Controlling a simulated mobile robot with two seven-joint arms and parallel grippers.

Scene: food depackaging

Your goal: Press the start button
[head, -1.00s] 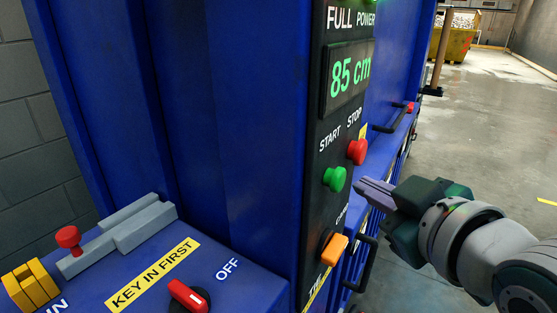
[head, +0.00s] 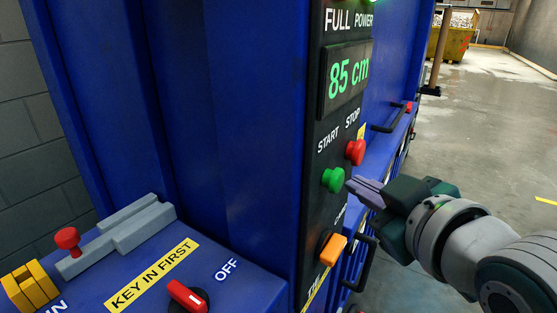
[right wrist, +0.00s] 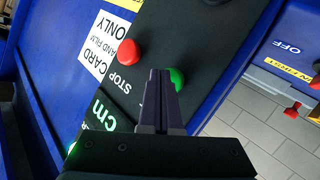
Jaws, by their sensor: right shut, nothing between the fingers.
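The green start button (head: 333,180) sticks out of the black control panel (head: 318,215) under the word START. In the right wrist view the green button (right wrist: 176,79) is partly hidden behind my fingertips. My right gripper (head: 352,183) is shut and empty, its tips just right of the green button in the head view. I cannot tell whether the tips touch it. The red stop button (head: 355,152) is just above and to the right; it also shows in the right wrist view (right wrist: 131,52), left of the fingers. My left gripper is not in view.
The display (head: 345,78) above reads 85 cm. An orange switch (head: 333,249) sits lower on the panel. A red knob (head: 187,296) by OFF and a yellow block (head: 30,287) are on the blue ledge. A black handle (head: 366,264) is below my gripper.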

